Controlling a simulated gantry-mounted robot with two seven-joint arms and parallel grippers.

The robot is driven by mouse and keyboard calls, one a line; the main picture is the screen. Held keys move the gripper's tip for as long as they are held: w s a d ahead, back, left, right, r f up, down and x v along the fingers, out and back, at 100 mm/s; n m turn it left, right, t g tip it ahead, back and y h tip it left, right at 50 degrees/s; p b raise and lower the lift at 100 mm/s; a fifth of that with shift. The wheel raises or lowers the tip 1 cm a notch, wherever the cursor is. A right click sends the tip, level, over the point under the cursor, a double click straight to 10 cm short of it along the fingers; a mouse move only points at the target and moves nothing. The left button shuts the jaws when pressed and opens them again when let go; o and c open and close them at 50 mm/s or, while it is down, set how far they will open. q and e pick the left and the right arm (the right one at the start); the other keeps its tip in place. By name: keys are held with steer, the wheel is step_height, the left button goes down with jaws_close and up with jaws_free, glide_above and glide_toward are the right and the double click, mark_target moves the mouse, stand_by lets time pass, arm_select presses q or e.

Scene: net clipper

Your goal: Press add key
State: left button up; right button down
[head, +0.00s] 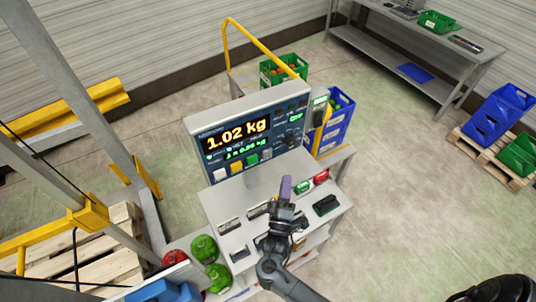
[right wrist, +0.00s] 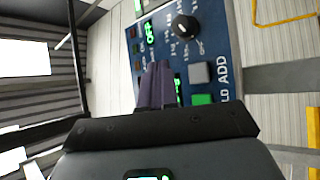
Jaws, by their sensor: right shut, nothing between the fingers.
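The grey add key (right wrist: 199,73), beside the "ADD" lettering, is on the blue scale panel (right wrist: 222,50) in the right wrist view. A green key (right wrist: 202,99) is beside it. In the head view the add key (head: 267,154) is the rightmost of the lower row on the panel (head: 222,131), whose display reads 1.02 kg. My right gripper (head: 286,185) has its purple fingers shut and empty, in front of and below the panel. In the wrist view its fingertips (right wrist: 158,68) appear left of the add key; the remaining gap is hard to judge. My left gripper is not in view.
A black dial (right wrist: 185,28) is on the panel near the add key.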

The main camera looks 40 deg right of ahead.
mark_target(267, 153)
steer(key=w+d+b, duration=0.1)
steer(key=w+b, duration=0.3)
steer(key=w, duration=0.4)
stand_by(0.9)
stand_by(0.6)
stand_by(0.6)
steer(key=shift+w, duration=0.25)
steer(key=shift+w+d+b, duration=0.1)
steer(key=shift+w+b, duration=0.15)
steer(key=shift+b, duration=0.05)
